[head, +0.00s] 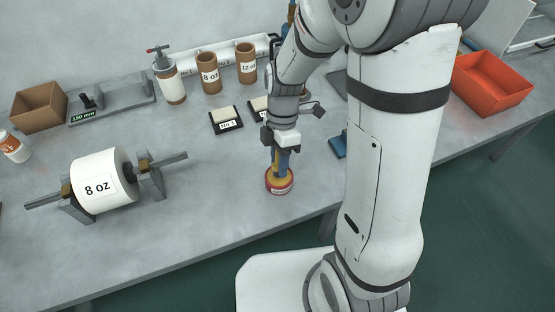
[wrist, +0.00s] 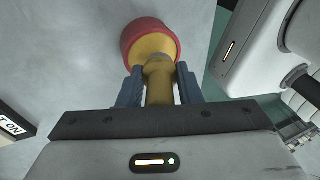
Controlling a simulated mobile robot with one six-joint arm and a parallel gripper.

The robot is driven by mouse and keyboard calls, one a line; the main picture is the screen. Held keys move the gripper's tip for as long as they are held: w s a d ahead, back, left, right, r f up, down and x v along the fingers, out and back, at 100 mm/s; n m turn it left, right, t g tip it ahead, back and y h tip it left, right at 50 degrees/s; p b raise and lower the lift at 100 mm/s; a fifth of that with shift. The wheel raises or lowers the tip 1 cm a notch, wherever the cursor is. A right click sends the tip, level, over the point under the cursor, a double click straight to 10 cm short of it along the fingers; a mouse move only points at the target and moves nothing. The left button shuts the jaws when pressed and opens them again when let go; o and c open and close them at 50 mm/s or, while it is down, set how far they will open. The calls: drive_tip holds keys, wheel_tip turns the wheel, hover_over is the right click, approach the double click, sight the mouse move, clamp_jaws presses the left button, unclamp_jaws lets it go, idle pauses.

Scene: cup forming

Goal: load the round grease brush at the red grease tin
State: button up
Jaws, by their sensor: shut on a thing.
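The red grease tin (head: 279,187) stands on the bench near its front edge. In the wrist view the tin (wrist: 128,36) shows a red rim and yellow grease inside. My gripper (head: 283,158) is directly above the tin, pointing down. Its blue fingers (wrist: 160,82) are shut on the tan handle of the round grease brush (wrist: 160,88). The brush's lower end reaches the tin's opening, against the yellow grease. The bristles are hidden, so how deep they sit cannot be told.
A white 8 oz roll (head: 101,181) sits on a stand at left. An orange bin (head: 491,84) is at right. Bare bench lies left of the tin.

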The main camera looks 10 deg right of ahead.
drive_tip(key=shift+s+f+b, duration=0.1)
drive_tip(key=shift+f+b, duration=0.55)
idle(1.5)
drive_tip(key=shift+r+p, duration=2.55)
drive_tip(key=shift+r, duration=1.05)
